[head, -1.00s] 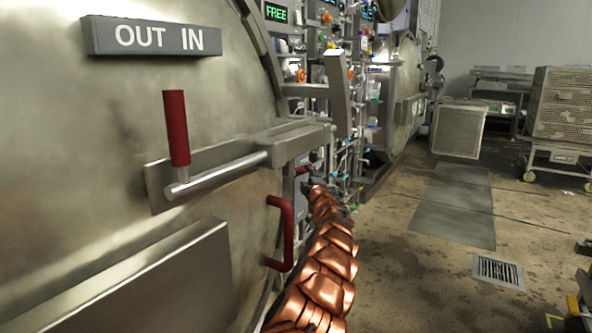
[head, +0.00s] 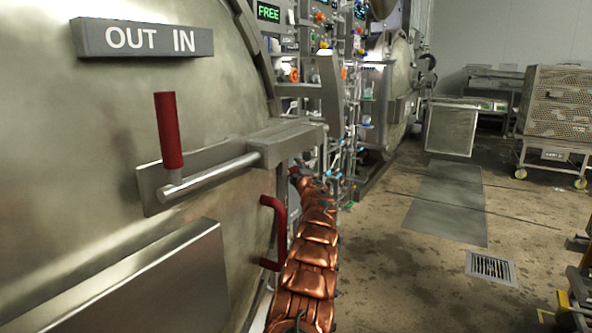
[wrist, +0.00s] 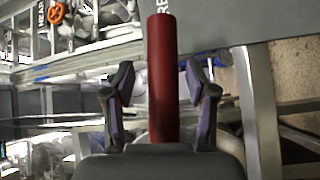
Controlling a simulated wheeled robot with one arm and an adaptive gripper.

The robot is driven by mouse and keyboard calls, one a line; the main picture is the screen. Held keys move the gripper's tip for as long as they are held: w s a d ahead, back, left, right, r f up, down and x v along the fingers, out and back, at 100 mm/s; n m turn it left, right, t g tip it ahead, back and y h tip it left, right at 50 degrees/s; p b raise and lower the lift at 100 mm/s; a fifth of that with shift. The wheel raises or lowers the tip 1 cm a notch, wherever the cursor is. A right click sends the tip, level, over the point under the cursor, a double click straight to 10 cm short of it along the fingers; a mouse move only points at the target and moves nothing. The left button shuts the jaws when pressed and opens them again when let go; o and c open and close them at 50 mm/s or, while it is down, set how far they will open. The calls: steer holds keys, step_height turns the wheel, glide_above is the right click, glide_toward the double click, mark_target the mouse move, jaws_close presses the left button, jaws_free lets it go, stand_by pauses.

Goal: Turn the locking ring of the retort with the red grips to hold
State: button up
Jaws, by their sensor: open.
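The retort door (head: 60,190) fills the left of the head view. Its lever carries an upright red handle (head: 168,130). A red D-shaped grip (head: 280,235) stands at the door's edge, beside my copper arm. A small piece of red (head: 294,170) shows farther along, at the arm's far end. In the wrist view my gripper (wrist: 158,75) is open, with a red grip (wrist: 160,45) between its two fingers and a gap on both sides. In the head view the gripper is mostly hidden by the arm and too small to read.
An "OUT IN" sign (head: 150,40) is on the door. A green display (head: 268,12) reads FREE. Pipes and valves line the wall behind the arm. A rack cart (head: 560,110) stands at the far right. The floor (head: 390,240) right of the arm is clear, with a drain grate (head: 490,267).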

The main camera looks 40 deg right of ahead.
steer(key=shift+w+d+f, duration=0.15)
steer(key=shift+w+d, duration=0.05)
steer(key=shift+w, duration=0.4)
jaws_close()
stand_by(0.4)
